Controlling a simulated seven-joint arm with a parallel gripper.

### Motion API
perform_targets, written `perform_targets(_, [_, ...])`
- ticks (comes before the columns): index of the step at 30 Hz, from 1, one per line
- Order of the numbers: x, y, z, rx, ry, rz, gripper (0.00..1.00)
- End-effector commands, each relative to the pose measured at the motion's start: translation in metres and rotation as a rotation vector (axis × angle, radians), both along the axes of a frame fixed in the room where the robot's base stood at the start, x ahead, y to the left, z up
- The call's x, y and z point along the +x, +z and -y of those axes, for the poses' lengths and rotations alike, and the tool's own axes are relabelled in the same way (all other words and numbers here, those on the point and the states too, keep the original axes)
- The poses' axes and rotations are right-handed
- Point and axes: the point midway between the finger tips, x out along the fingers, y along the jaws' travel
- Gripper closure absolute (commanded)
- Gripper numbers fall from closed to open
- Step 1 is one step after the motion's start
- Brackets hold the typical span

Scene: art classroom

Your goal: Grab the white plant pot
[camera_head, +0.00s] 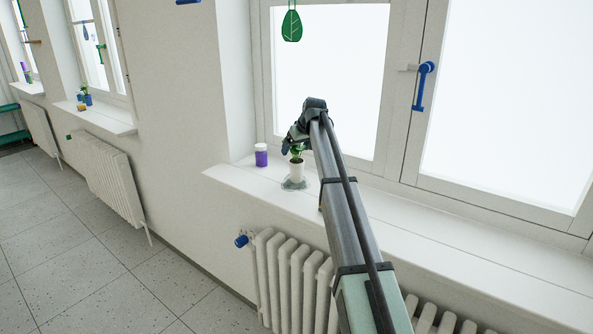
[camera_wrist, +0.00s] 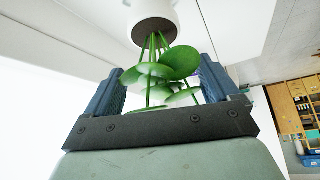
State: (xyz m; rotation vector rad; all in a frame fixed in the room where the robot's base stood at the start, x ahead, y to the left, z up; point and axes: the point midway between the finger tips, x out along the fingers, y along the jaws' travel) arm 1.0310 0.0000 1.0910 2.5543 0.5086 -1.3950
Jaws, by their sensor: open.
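The white plant pot (camera_head: 297,169) stands upright on the windowsill, with a green leafy plant (camera_head: 297,152) in it and a clear grey-green saucer (camera_head: 293,185) under it. In the wrist view the pot (camera_wrist: 157,18) is at the top edge, partly cut off, with dark soil and the plant's stems and round leaves (camera_wrist: 160,72) pointing towards me. The pot itself lies beyond the fingertips.
A purple jar with a white lid (camera_head: 261,156) stands on the sill left of the pot. The window frame (camera_head: 378,150) rises behind. A radiator (camera_head: 295,275) sits below the sill (camera_head: 450,240), which is clear to the right. A green leaf ornament (camera_head: 291,25) hangs above.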

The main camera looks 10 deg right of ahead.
Motion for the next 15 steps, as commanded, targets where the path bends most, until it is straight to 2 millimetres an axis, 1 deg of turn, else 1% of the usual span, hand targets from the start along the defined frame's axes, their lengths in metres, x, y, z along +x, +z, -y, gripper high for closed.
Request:
perform_targets(1, [0.004, -0.006, -0.001, 0.000, 0.000, -0.001, 0.12])
perform_targets(4, [0.009, -0.015, -0.003, -0.001, 0.000, -0.002, 0.12])
perform_targets(11, [0.010, -0.017, -0.004, 0.000, 0.000, 0.000, 0.12])
perform_targets(12, [0.010, -0.017, -0.004, 0.000, 0.000, 0.000, 0.13])
perform_targets(15, [0.010, -0.017, -0.004, 0.000, 0.000, 0.000, 0.22])
